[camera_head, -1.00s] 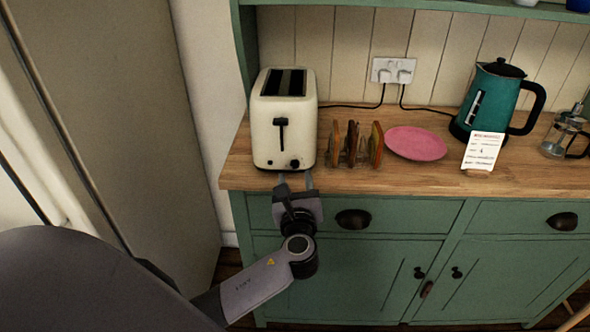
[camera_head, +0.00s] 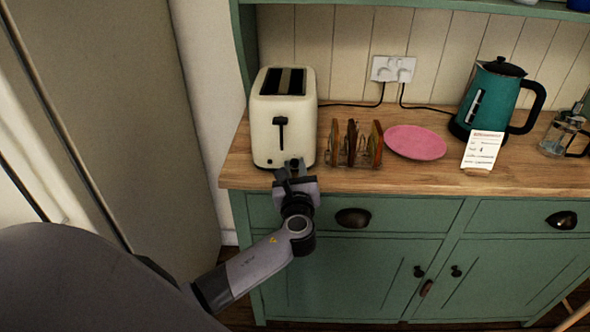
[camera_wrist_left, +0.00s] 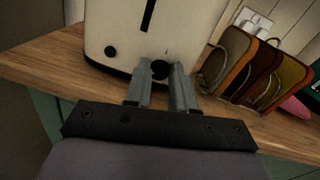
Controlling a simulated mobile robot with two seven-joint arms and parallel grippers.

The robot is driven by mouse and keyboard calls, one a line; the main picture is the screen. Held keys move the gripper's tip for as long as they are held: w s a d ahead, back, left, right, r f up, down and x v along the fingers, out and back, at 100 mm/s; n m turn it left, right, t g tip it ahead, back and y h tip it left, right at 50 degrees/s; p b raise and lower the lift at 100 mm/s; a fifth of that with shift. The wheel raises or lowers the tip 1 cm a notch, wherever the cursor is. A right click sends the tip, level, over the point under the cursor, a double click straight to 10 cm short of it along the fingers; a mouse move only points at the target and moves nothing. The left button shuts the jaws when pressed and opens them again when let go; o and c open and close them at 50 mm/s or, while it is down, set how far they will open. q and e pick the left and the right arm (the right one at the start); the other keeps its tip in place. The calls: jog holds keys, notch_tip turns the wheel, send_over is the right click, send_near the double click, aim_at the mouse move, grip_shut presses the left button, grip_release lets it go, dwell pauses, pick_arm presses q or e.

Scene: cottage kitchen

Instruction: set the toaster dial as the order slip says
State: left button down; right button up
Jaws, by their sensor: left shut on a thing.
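The cream toaster (camera_head: 283,118) stands at the left end of the wooden counter, its front with the dark lever slot (camera_head: 281,134) facing me. In the left wrist view the toaster (camera_wrist_left: 120,38) fills the top. The dark round dial (camera_wrist_left: 160,68) sits low on its front, between the fingertips. My left gripper (camera_head: 291,168) is shut on the dial; it also shows in the left wrist view (camera_wrist_left: 166,80). A small dark button (camera_wrist_left: 110,51) is left of the dial. The order slip (camera_head: 482,150) stands at the right; its writing is too small to read. My right gripper is not in view.
A toast rack with toast (camera_head: 355,145) stands close to the toaster's right. Beyond it are a pink plate (camera_head: 415,143), a teal kettle (camera_head: 493,98) and a glass press (camera_head: 566,132). Cords run to a wall socket (camera_head: 393,69). The counter's front strip is clear.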

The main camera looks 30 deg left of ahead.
pick_arm(q)
jog(key=n+b, duration=0.1)
jog(key=n, duration=0.4)
jog(key=n+b, duration=0.1)
jog(key=n, duration=0.3)
jog(key=shift+a+f+n+g+h, duration=0.1)
jog(key=shift+n+g+h, duration=0.2)
jog(key=shift+h, duration=0.1)
jog(key=n+b, duration=0.2)
jog(key=n, duration=0.3)
jog(key=shift+s+h, duration=0.1)
jog(key=shift+h, duration=0.2)
jog(key=n+b, duration=0.1)
jog(key=n, duration=0.2)
jog(key=shift+a+n+b, duration=0.1)
jog(key=shift+n+b, duration=0.3)
jog(key=shift+n, duration=0.3)
jog(key=c, duration=0.9)
grip_release()
jog(key=shift+c, duration=0.2)
